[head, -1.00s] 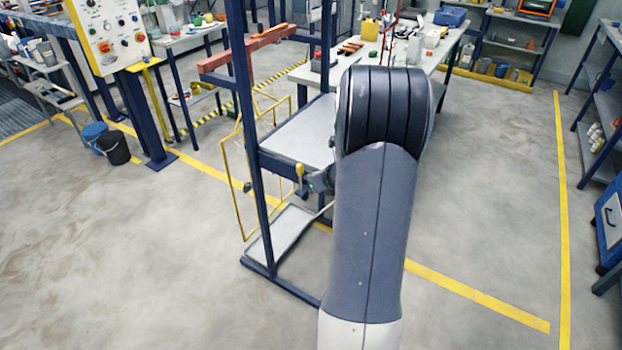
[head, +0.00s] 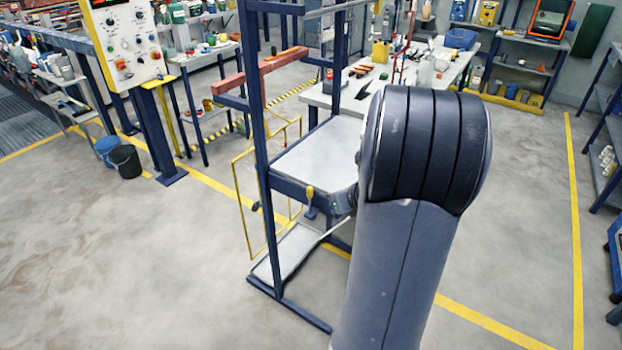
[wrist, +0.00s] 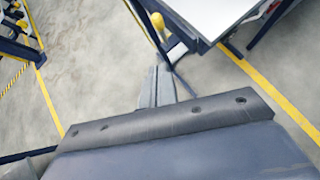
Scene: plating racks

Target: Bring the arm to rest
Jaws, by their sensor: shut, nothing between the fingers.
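My gripper shows in the wrist view (wrist: 160,72) with its grey fingers together and nothing between them. In the head view my arm stands large at right of centre, and only a small part of the gripper end shows beside it, near the rack's front edge. A yellow-handled lever (head: 310,192) hangs on the front of a dark blue rack (head: 262,130). The lever's yellow knob also shows in the wrist view (wrist: 158,22), just beyond the fingertips. The gripper appears apart from it. My arm hides the rack's right side.
The rack has a grey shelf (head: 325,150) and a lower tray (head: 290,250). A control panel (head: 125,40) stands at left, with a black bucket (head: 126,161) below it. A cluttered workbench (head: 400,85) stands behind. Floor at left and front is open.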

